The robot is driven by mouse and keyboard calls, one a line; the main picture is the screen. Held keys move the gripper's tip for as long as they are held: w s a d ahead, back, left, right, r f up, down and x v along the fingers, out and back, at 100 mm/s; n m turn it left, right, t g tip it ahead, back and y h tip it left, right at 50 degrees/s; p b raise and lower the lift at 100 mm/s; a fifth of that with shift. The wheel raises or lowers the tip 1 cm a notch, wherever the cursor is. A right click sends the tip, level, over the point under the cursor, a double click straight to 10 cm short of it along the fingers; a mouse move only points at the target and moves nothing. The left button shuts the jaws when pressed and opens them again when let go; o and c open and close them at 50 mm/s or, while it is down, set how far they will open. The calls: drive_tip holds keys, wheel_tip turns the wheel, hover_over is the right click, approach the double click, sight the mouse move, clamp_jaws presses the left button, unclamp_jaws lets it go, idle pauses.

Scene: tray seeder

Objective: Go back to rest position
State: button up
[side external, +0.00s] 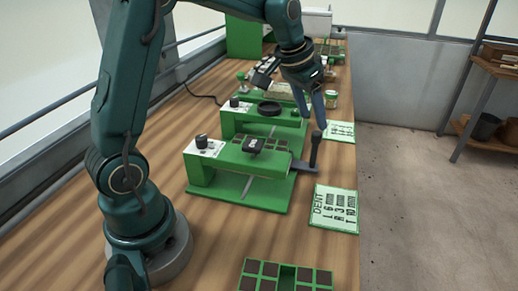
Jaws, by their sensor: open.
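My gripper (311,106) is at the end of my dark teal arm, above the right end of the green seeder device (240,172). Its two fingers point down, apart and with nothing visible between them. Just below the fingertips stands an upright dark lever handle (316,148) on the device's right side. I cannot tell from this angle whether the fingers touch the handle. A small black block with a pale mark (253,145) sits on top of the device.
A dark knob (201,141) stands on the device's left end. A second green device (285,120) with a black dish (269,108) is behind. A lettered card (334,208) lies to the right. A green celled tray (287,263) is in front. A shelf (487,66) stands beyond the table.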

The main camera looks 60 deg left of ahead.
drive_tip(key=s+d+r+m+t, duration=0.1)
drive_tip(key=s+d+r+t, duration=0.1)
drive_tip(key=s+d+r, duration=0.4)
drive_tip(key=s+f, duration=0.2)
drive_tip(key=s, duration=0.5)
drive_tip(key=s+d+f+n+g, duration=0.1)
drive_tip(key=s+f, duration=0.2)
drive_tip(key=s, duration=0.5)
drive_tip(key=shift+d, duration=0.15)
idle(0.6)
